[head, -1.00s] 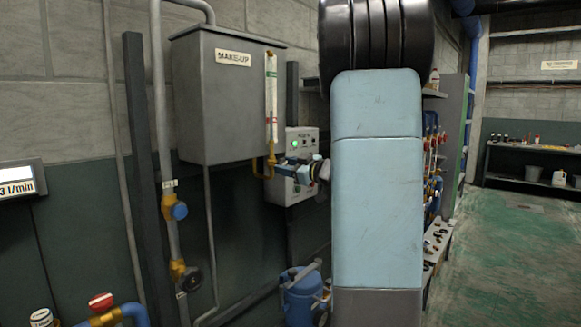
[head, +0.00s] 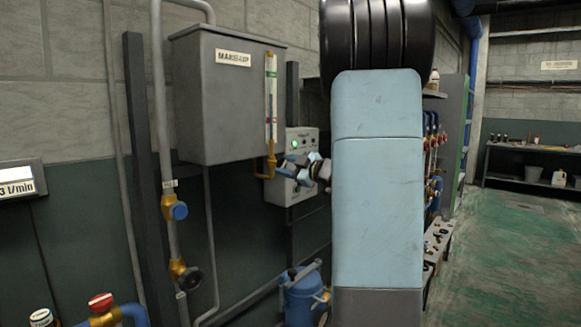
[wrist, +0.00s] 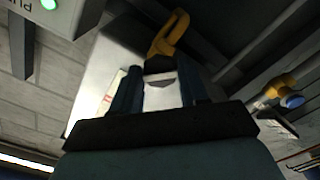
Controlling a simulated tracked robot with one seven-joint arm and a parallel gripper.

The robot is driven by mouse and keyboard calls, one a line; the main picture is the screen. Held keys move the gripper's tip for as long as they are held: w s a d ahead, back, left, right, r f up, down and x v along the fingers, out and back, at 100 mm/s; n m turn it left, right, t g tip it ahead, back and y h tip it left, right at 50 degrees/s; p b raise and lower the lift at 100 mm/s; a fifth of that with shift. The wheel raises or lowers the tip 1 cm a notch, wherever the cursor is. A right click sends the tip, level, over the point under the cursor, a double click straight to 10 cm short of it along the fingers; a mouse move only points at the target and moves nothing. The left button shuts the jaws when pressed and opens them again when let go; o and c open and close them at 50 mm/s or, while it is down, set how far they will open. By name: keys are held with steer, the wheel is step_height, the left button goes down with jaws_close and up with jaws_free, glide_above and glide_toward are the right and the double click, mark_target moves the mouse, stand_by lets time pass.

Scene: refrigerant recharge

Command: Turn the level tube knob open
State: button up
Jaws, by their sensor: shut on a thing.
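The grey make-up tank (head: 215,100) hangs on the wall, with the upright level tube (head: 271,100) on its right front edge. A brass fitting (head: 268,168) bends below the tube; a yellow bent pipe (wrist: 170,35) shows in the wrist view. My gripper (head: 284,170) is beside the brass fitting, at the tube's lower end. In the wrist view my gripper's two dark fingers (wrist: 160,95) stand around a small grey-white piece, the level tube knob (wrist: 160,92). They are shut on it. The knob is hidden in the head view, so its angle cannot be told.
A grey control box (head: 300,150) with a green light is on the wall just behind my gripper. A vertical pipe with a blue-handled valve (head: 178,210) runs left of the tank. A blue cylinder (head: 303,300) stands below. Green floor (head: 505,245) is open on the right.

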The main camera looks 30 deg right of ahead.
steer(key=shift+d, duration=0.2)
steer(key=n, duration=0.3)
steer(key=shift+r+n, duration=0.1)
steer(key=shift+n, duration=0.6)
steer(key=n, duration=0.3)
steer(key=o, duration=0.9)
steer(key=shift+d+n, duration=0.1)
steer(key=shift+n, duration=0.2)
steer(key=shift+o, duration=0.7)
